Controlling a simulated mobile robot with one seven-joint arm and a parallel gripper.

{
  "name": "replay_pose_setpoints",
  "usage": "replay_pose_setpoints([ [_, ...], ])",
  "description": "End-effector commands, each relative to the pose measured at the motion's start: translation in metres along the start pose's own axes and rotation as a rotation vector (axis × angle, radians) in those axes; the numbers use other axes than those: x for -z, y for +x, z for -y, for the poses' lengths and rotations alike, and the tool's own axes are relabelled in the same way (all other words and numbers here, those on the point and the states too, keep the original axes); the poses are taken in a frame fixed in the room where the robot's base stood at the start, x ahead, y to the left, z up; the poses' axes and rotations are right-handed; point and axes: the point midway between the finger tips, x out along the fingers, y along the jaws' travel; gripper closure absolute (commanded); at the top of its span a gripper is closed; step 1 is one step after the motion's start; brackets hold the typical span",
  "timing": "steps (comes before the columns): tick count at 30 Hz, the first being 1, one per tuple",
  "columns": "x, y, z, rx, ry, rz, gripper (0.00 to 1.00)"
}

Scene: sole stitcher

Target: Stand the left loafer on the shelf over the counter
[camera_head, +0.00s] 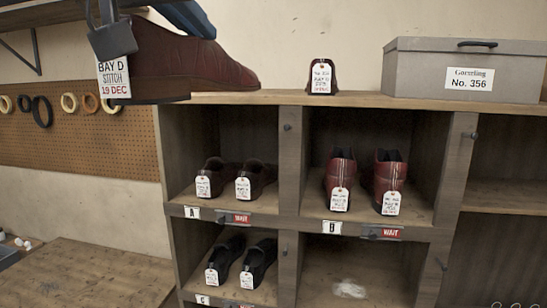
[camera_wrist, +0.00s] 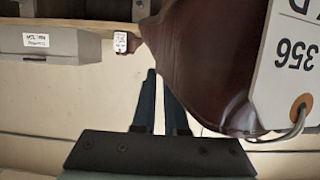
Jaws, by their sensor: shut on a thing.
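A dark maroon loafer (camera_head: 185,60) hangs large and close in the upper left of the head view, roughly level, toe to the right and dark sole down. A white tag (camera_head: 114,85) reading "BAY D STITCH 19 DEC" hangs at its left end. In the wrist view, the loafer (camera_wrist: 195,50) fills the upper right, beside a tag (camera_wrist: 288,65) with 356. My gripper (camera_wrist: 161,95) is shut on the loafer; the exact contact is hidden. A wooden shelf (camera_head: 62,12) on a bracket is at the upper left, above the wooden counter (camera_head: 85,275).
A cubby unit (camera_head: 290,165) with tagged shoe pairs stands ahead. On its top (camera_head: 255,97) are a small tagged shoe (camera_head: 322,77), seen end-on, and a grey box (camera_head: 460,72) labelled No. 356. The top is clear between them. Rings hang on the pegboard (camera_head: 90,145).

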Motion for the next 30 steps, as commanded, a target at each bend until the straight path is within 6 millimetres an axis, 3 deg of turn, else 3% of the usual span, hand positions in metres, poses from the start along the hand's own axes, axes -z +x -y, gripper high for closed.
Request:
replay_pose_setpoints([
  [7, -0.051, 0.041, 0.011, -0.035, 0.007, -0.001, 1.00],
  [11, -0.093, 0.070, 0.017, -0.055, 0.011, 0.001, 1.00],
  [21, -0.240, 0.147, 0.019, -0.083, 0.020, -0.001, 1.00],
  [30, -0.368, 0.187, 0.005, -0.060, 0.015, -0.003, 1.00],
])
